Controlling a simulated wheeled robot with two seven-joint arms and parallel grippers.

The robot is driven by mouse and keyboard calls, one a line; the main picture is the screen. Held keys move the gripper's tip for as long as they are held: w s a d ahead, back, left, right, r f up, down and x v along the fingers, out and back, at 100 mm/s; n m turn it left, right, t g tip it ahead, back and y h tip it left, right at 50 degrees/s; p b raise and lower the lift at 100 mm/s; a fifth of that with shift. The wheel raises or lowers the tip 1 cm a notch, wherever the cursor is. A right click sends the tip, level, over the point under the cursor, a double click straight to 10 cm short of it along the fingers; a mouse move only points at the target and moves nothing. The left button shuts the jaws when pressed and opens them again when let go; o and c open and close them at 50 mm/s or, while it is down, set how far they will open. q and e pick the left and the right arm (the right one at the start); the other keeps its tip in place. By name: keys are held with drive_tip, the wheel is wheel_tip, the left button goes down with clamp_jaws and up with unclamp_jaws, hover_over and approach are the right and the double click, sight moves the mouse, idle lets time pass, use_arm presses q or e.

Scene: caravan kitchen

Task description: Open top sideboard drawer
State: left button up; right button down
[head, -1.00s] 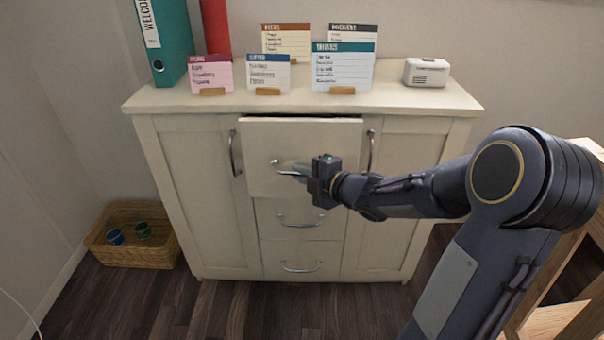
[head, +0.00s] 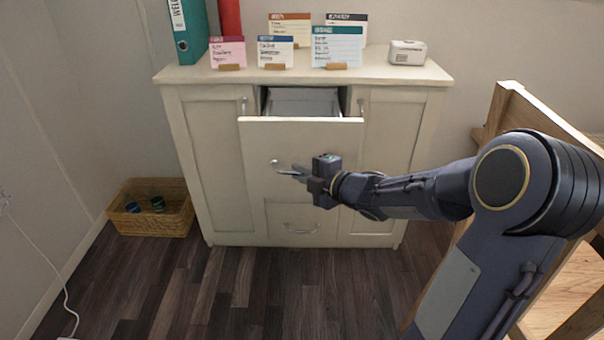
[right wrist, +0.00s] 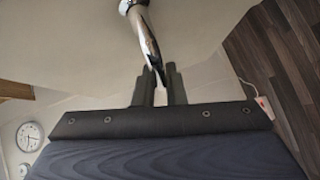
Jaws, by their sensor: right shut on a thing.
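The cream sideboard (head: 200,150) stands against the back wall. Its top drawer (head: 300,145) is pulled well out, and a strip of its inside (head: 303,101) shows behind the front panel. My right gripper (head: 296,173) is shut on the drawer's metal handle (head: 274,162). In the right wrist view the handle (right wrist: 146,45) runs down between the two fingers (right wrist: 158,85), with the pale drawer front (right wrist: 70,45) behind it. A lower drawer (head: 285,219) is closed. My left gripper is in neither view.
Card stands (head: 336,45), a teal binder (head: 189,35) and a small white box (head: 407,52) stand on the sideboard top. A wicker basket (head: 150,222) with cups is on the floor at left. Wooden furniture (head: 500,105) is at right. The dark floor in front is clear.

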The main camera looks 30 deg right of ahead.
drive_tip(key=c, duration=1.5)
unclamp_jaws()
drive_tip(key=p+v, duration=0.2)
drive_tip(key=v, duration=0.5)
drive_tip(key=shift+s+d+p, duration=0.15)
drive_tip(key=shift+s+p, duration=0.2)
drive_tip(key=shift+r, duration=0.1)
